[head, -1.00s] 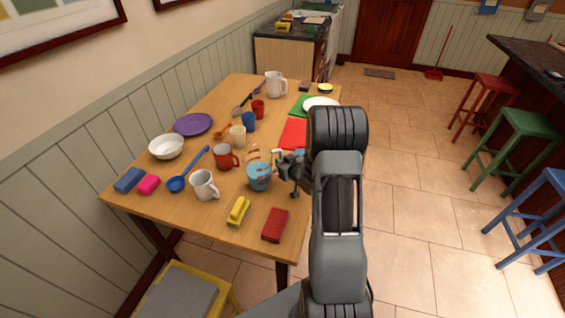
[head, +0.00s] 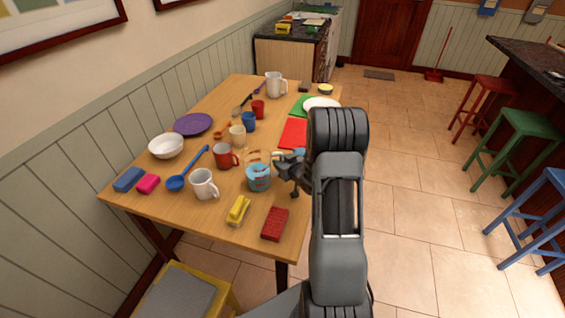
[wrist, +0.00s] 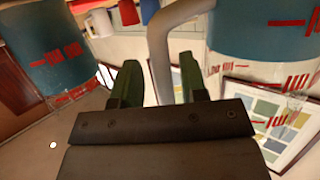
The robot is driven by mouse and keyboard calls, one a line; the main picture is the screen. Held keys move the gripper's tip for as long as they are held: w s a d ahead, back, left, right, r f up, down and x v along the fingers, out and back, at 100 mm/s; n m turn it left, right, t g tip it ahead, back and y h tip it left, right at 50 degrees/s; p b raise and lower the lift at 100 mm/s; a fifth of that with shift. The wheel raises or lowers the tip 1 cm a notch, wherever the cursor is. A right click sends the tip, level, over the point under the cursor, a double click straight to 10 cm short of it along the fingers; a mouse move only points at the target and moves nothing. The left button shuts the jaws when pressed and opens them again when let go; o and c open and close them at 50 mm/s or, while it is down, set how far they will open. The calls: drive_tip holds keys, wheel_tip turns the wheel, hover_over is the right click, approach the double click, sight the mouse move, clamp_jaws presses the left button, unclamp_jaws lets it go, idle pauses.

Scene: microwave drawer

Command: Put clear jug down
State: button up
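The clear jug (head: 258,179), with blue contents and red markings, appears to stand upright on the wooden table near its right side. In the wrist view it fills the upper right (wrist: 265,35), with its grey handle (wrist: 160,65) reaching down between my fingers. My gripper (head: 283,167) is right beside the jug. In the wrist view its two green-padded fingers (wrist: 160,85) are apart, one on each side of the handle, with narrow gaps showing. A similar blue, red-marked vessel (wrist: 60,60) shows at the left of the wrist view; my arm mostly hides that area in the head view.
A red mug (head: 224,157) and a white mug (head: 204,184) stand left of the jug. A yellow block-like item (head: 238,210) and a red sponge-like block (head: 275,223) lie nearer the front edge. A red mat (head: 293,133) lies behind. Bare table shows around the front items.

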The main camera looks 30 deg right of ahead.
drive_tip(key=shift+s+a+f, duration=0.1)
drive_tip(key=shift+s+f, duration=0.15)
drive_tip(key=shift+f, duration=0.45)
drive_tip(key=shift+w+r+p, duration=0.1)
drive_tip(key=shift+r+p, duration=0.4)
drive_tip(key=shift+p, duration=0.15)
drive_tip(key=shift+s+d+r, duration=0.1)
drive_tip(key=shift+s+d, duration=0.1)
drive_tip(key=shift+s, duration=0.1)
drive_tip(key=a+r+v, duration=0.1)
drive_tip(key=v, duration=1)
drive_tip(key=s+a+r+m+g+h, duration=0.1)
drive_tip(key=s+a+r+g+h, duration=0.1)
drive_tip(key=a+r+g+h, duration=0.35)
drive_tip(key=s+a+r+g+y, duration=0.4)
drive_tip(key=s+a+r+g, duration=0.1)
drive_tip(key=s+a, duration=0.6)
drive_tip(key=shift+s+a+r, duration=0.2)
drive_tip(key=shift+s+r, duration=0.35)
drive_tip(key=shift+s, duration=0.1)
drive_tip(key=shift+g+y, duration=0.25)
